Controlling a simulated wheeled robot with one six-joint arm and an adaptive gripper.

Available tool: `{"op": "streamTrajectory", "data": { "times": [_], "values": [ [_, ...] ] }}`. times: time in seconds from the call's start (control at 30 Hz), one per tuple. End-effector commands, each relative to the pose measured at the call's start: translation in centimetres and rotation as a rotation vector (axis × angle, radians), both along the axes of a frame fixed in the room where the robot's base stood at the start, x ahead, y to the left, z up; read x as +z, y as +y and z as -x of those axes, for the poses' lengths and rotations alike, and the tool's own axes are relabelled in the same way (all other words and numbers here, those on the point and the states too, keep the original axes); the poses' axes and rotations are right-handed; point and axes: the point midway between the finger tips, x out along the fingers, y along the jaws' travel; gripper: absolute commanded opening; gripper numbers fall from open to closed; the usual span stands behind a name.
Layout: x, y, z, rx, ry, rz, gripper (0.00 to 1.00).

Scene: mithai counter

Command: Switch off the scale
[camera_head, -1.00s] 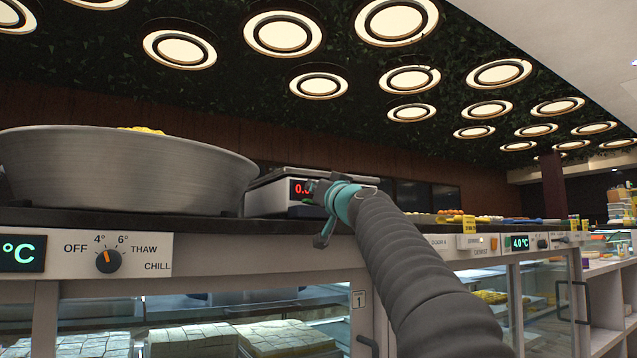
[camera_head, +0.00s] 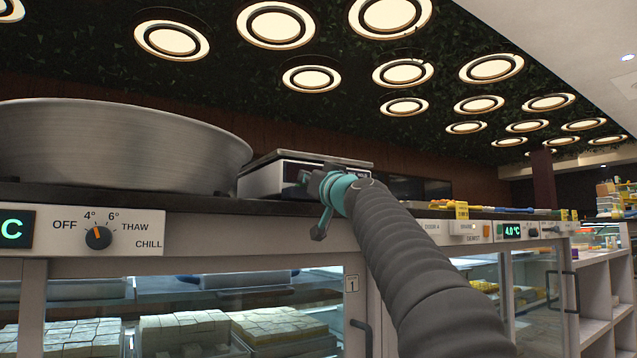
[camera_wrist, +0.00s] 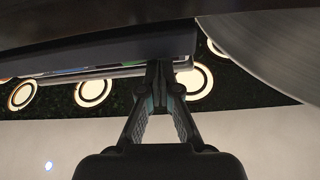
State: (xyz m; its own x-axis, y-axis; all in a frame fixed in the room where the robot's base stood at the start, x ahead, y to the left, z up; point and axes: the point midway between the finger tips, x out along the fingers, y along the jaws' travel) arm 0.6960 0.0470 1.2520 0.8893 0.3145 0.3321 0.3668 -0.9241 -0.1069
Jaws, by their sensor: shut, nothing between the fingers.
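The scale (camera_head: 262,182), a pale box with a flat metal pan on top, stands on the dark counter in the head view. No red digits show on its dark display area (camera_head: 293,172), which my arm's end partly covers. My gripper (camera_head: 322,186) is at the right part of the scale's front. In the wrist view my gripper (camera_wrist: 160,66) is shut and empty, its fingertips at the dark edge of the scale (camera_wrist: 120,50). I cannot tell whether the tips touch it. The scale's buttons are not clearly seen.
A large metal pan (camera_head: 110,150) stands close left of the scale on the counter (camera_head: 130,196). Below is a glass-fronted cabinet with a temperature knob (camera_head: 98,237). More controls (camera_head: 465,228) and trays of sweets lie to the right.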

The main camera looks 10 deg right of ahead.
Motion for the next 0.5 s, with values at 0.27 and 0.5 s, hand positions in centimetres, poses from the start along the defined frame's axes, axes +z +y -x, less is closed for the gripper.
{"op": "streamTrajectory", "data": {
  "times": [0.27,0.5],
  "values": [
    [1.1,0.2,-0.1,0.0,0.004,0.001,0.0],
    [3.6,0.3,0.1,-0.004,0.001,0.001,0.0]
  ]
}}
